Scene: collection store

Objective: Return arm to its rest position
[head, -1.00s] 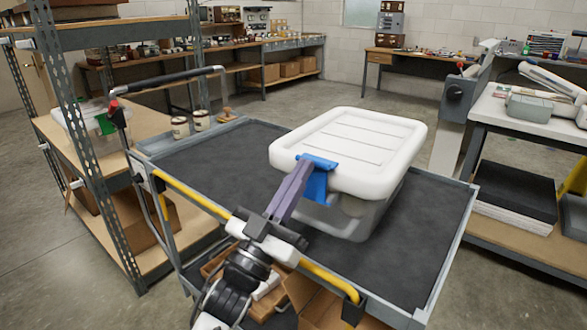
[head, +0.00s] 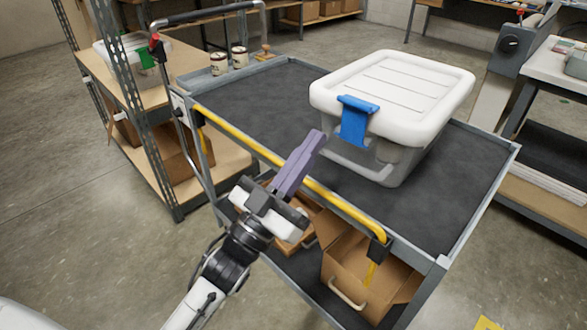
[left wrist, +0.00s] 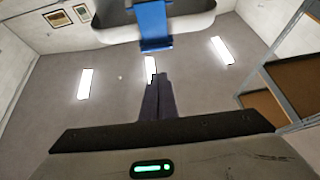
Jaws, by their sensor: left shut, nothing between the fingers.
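My left gripper (head: 311,146) is shut and empty, with its purple-grey fingers held together. It is in front of the cart's near edge, apart from the blue latch (head: 355,120) on the lidded bin. Its fingers also show in the left wrist view (left wrist: 157,92), below the blue latch (left wrist: 154,25). The translucent bin (head: 365,160) with its white lid (head: 400,92) stands on the cart's dark top (head: 263,113). The lid lies on the bin and the latch hangs down its front. My right gripper is not in view.
A yellow rail (head: 262,149) runs along the cart's near edge, close to my gripper. Cardboard boxes (head: 360,270) sit on the cart's lower shelf. Two jars (head: 219,63) stand at the far left corner. A metal shelf rack (head: 125,100) is at left. Floor at the lower left is clear.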

